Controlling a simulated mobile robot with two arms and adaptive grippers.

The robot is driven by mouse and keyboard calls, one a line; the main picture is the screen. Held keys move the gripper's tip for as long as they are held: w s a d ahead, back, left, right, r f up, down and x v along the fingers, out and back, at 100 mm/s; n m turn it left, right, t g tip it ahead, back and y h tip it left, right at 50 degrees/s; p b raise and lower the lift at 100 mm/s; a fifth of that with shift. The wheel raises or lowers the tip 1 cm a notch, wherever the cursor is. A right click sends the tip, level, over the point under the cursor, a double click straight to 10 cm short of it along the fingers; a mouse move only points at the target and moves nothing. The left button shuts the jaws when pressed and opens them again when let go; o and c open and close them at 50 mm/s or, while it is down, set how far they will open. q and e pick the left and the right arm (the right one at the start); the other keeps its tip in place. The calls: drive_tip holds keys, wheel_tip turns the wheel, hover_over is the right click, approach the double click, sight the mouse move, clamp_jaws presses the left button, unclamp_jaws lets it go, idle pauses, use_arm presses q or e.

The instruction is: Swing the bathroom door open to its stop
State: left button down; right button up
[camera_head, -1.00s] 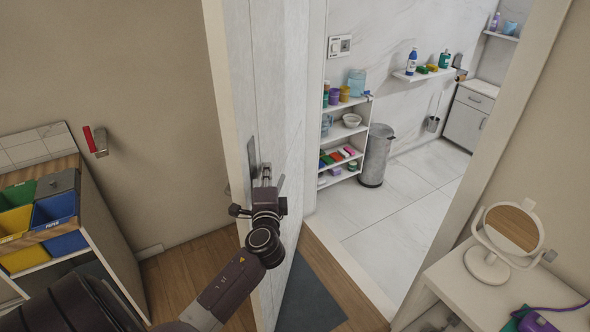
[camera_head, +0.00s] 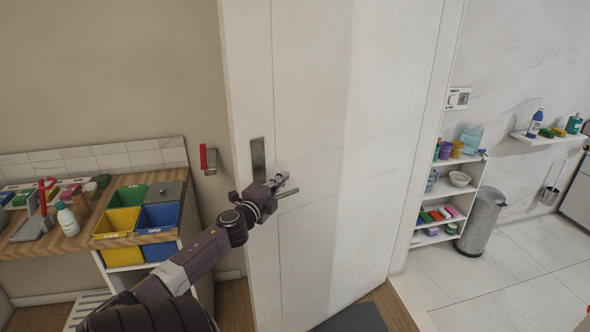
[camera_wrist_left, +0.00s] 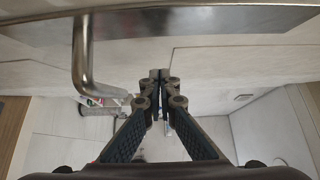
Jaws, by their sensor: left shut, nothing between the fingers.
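The white bathroom door (camera_head: 370,130) stands open, its broad face towards me and its free edge at the left, close to the beige wall. It carries a metal handle plate (camera_head: 257,158) and a lever (camera_head: 289,193). My left gripper (camera_head: 280,182) is shut and empty, at the lever in the head view; whether it touches is unclear there. In the left wrist view its closed fingertips (camera_wrist_left: 160,74) are beside the lever (camera_wrist_left: 84,60), with a gap between them, and below the metal plate (camera_wrist_left: 190,20). My right gripper is not in view.
A red and grey wall fitting (camera_head: 208,158) is just left of the door's edge. A wooden counter (camera_head: 60,238) with coloured bins (camera_head: 122,221) stands at the left. Through the doorway at the right are a white shelf unit (camera_head: 446,239) and a grey bin (camera_head: 481,222).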

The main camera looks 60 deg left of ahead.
sight(268, 175)
use_arm(q)
drive_tip(key=shift+m+t+h, duration=0.3)
drive_tip(key=shift+m+h, duration=0.1)
drive_tip(key=shift+h, duration=0.2)
drive_tip(key=a+b, duration=0.1)
drive_tip(key=a, duration=0.2)
drive_tip(key=a+b, duration=0.1)
drive_tip(key=a, duration=0.1)
drive_tip(key=shift+s+a+f, duration=0.15)
drive_tip(key=shift+a, duration=0.25)
drive_tip(key=shift+a+b, duration=0.4)
drive_tip(key=shift+a, duration=0.55)
drive_tip(key=shift+d, duration=0.1)
